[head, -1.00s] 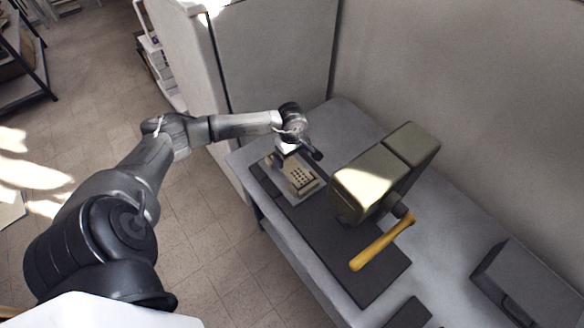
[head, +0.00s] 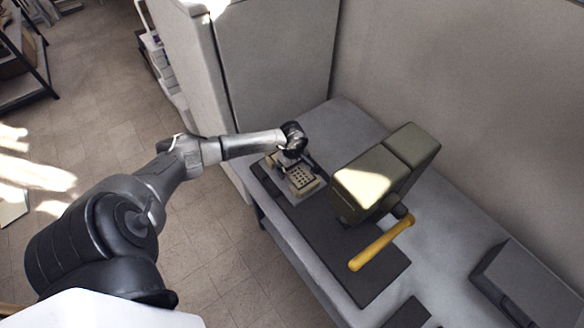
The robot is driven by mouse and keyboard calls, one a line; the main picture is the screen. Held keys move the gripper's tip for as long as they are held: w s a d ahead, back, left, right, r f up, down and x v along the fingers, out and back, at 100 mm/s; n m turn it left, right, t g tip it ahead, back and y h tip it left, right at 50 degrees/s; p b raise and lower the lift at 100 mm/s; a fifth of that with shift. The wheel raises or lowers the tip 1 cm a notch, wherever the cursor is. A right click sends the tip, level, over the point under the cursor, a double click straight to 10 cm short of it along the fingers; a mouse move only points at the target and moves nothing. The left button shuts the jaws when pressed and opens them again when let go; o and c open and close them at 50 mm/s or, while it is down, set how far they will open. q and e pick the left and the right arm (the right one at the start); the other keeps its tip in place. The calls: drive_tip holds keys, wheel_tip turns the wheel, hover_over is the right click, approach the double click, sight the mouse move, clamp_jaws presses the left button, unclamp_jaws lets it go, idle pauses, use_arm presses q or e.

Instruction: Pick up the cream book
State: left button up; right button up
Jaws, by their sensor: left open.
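The cream book (head: 306,186), its cover patterned with dark dots, lies on the dark mat (head: 345,252) near the left end of the table. My left gripper (head: 293,165) is open over the far part of the book, pointing down. The gripper and wrist hide that part of the book, and I cannot tell whether the fingers touch it. My right gripper is out of view.
A large olive box-like object (head: 372,186) with a yellow handle (head: 381,243) stands close to the right of the book. A grey box (head: 530,283) sits at the table's right. A tall pale cabinet (head: 276,60) rises behind the arm.

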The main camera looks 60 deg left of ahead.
use_arm(q)
drive_tip(key=c, duration=1)
